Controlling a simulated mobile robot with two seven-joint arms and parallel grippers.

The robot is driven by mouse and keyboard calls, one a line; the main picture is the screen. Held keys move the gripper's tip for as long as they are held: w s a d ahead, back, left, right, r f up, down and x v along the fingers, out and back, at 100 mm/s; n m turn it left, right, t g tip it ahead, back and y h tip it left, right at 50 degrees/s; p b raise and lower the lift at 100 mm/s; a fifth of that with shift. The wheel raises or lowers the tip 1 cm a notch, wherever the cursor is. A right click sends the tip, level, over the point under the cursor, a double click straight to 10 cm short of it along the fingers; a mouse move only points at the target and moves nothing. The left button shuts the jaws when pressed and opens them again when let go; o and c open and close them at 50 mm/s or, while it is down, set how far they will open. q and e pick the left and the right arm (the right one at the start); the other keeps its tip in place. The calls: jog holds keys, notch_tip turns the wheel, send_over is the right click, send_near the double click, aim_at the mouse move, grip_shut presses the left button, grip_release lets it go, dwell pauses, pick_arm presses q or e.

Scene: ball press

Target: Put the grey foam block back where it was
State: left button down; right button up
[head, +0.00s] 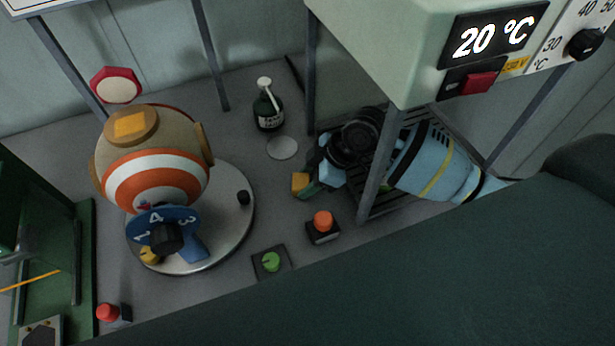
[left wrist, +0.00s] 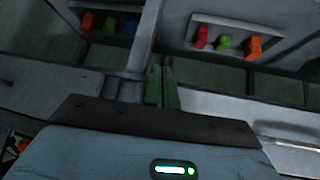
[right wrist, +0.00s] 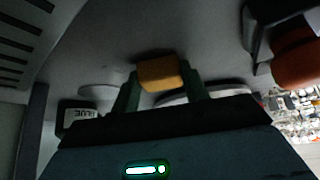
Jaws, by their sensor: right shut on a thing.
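My right gripper (head: 304,187) is low over the grey table, in front of the rack under the heater box. Its green fingers are shut on a small orange-yellow block (head: 299,182). In the right wrist view this block (right wrist: 158,73) sits between the fingertips. I cannot tell whether it touches the table. I make out no grey foam block in any view. My left gripper (left wrist: 163,84) is outside the head view; in the left wrist view its fingers are together with nothing between them.
A striped ball (head: 155,185) stands on a round plate (head: 232,245) at left. A glue bottle (head: 268,108), a pale disc (head: 282,147), an orange button (head: 323,222) and a green knob (head: 271,261) surround the right gripper. The heater box (head: 400,50) overhangs the rack.

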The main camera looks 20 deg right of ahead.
jog(key=o, duration=0.9)
jog(key=shift+v, duration=3.85)
